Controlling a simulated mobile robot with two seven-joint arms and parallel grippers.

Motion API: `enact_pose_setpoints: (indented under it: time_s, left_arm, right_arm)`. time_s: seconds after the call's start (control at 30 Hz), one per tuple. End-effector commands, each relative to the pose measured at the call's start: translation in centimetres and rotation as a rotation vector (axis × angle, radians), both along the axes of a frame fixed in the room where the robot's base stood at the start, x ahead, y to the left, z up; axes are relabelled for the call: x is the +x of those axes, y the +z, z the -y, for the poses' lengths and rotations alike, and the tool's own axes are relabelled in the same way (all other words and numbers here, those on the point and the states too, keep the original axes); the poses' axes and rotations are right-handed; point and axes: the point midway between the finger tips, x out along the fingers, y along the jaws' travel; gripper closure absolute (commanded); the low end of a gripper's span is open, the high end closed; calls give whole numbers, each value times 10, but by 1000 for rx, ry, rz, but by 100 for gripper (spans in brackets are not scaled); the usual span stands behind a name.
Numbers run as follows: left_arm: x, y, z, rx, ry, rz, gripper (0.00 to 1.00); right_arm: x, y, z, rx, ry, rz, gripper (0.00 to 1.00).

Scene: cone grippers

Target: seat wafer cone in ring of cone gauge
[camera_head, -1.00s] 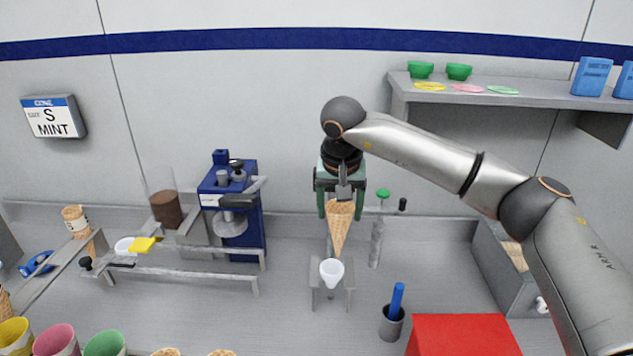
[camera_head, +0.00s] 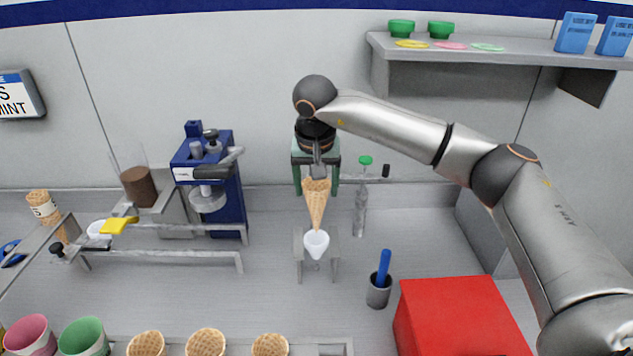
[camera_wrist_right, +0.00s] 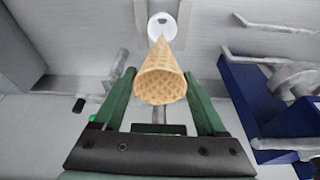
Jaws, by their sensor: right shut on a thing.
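My right gripper (camera_head: 316,186) is shut on the wafer cone (camera_head: 316,204), a tan waffle cone with its point down, held upright between green fingers. The cone gauge is a small grey stand with a white funnel-like ring (camera_head: 316,242) on it. In the head view the cone's tip lies over the ring's mouth; whether it has entered cannot be told. In the right wrist view the cone (camera_wrist_right: 160,86) sits between the fingers (camera_wrist_right: 159,76), and its narrow end points at the white ring (camera_wrist_right: 163,22), partly covering it. My left gripper is not in view.
A blue press (camera_head: 212,185) stands to the left on the bench. A clear bottle with a green cap (camera_head: 361,208) stands right behind the gauge. A grey cup with a blue handle (camera_head: 379,289) and a red box (camera_head: 460,315) are front right. More cones (camera_head: 206,343) stand in front.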

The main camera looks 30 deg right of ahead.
Motion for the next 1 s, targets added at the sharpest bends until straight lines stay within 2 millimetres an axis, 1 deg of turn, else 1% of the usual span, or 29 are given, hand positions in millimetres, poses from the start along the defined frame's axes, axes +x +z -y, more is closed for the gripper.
enact_pose_setpoints:
  time_s: [0.03,0.9,1.0]
  left_arm:
    - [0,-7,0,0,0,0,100]
    - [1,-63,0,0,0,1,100]
    - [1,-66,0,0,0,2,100]
  right_arm:
    - [0,-8,0,0,0,0,48]
    - [0,-78,0,-1,0,0,48]
    - [0,-84,0,-1,0,0,48]
